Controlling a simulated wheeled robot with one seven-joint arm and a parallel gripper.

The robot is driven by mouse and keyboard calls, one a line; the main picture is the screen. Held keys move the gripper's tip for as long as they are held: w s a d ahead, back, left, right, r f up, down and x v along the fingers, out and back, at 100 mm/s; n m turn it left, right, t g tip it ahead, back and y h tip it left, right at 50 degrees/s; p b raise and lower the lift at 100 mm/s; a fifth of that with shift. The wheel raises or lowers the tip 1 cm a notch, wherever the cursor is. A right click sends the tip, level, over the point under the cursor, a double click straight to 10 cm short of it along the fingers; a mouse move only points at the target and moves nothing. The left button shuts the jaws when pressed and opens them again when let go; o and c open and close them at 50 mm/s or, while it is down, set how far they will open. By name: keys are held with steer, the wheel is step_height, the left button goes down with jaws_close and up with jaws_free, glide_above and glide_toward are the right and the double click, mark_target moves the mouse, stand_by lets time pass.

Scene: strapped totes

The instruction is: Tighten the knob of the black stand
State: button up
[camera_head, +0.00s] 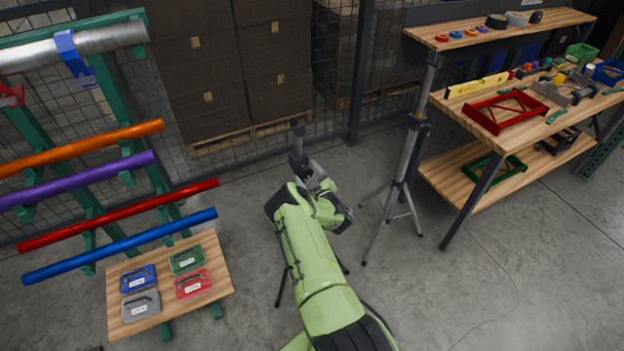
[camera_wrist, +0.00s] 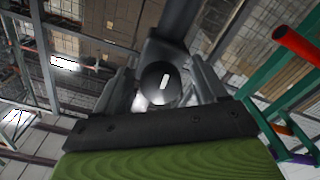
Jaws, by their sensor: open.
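The black stand's post (camera_head: 298,148) rises just beyond my arm in the head view, and my arm hides most of the stand. In the wrist view the dark post (camera_wrist: 178,20) runs up from its round black knob (camera_wrist: 158,92). The knob faces the camera and has a short white mark, tilted slightly right of upright. My gripper (camera_wrist: 163,84) is open, with one finger on each side of the knob. I cannot tell whether either finger touches it. The knob is hidden in the head view.
A grey tripod stand (camera_head: 402,165) stands right of my arm, beside a wooden workbench (camera_head: 450,105) with tools. A green rack with coloured tubes (camera_head: 120,240) and a low wooden table (camera_head: 218,272) with several cases are at left. Stacked boxes (camera_head: 215,80) stand behind mesh.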

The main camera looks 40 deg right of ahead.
steer(key=p+v, duration=1.2)
steer(key=v, duration=0.3)
steer(key=shift+s+r, duration=0.15)
steer(key=shift+s, duration=0.15)
steer(key=shift+a, duration=0.15)
